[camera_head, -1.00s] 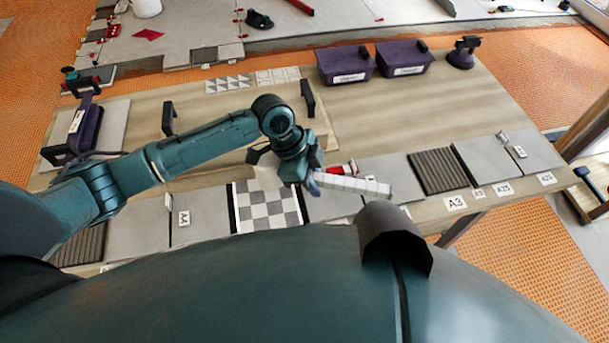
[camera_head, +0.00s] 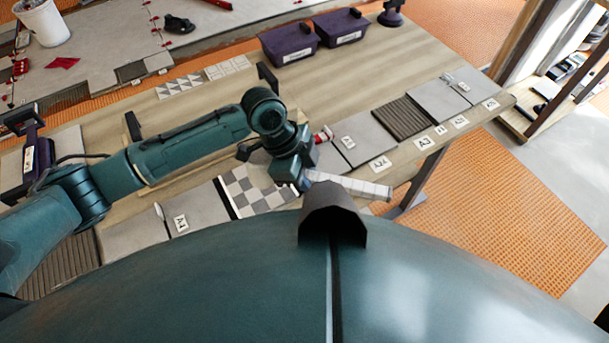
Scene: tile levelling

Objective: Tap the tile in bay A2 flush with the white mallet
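My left gripper (camera_head: 290,168) is above the near edge of the bench, right of the checkered tile. A long pale bar (camera_head: 348,187), which looks like the white mallet, sticks out from it to the right and appears held; the fingers' grip is mostly hidden. A plain grey tile (camera_head: 370,132) lies right of the gripper, behind a white label (camera_head: 380,163) that seems to read A2. The bar is in front of this tile in the picture, apart from it. I cannot tell how level the tile is. My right gripper is not in view.
The checkered tile (camera_head: 262,188) and a ribbed dark tile (camera_head: 403,117) lie in the same row. A red-and-white piece (camera_head: 322,134) is beside the gripper. Purple bins (camera_head: 290,44) stand at the back. The wooden bench top (camera_head: 355,80) is clear in the middle.

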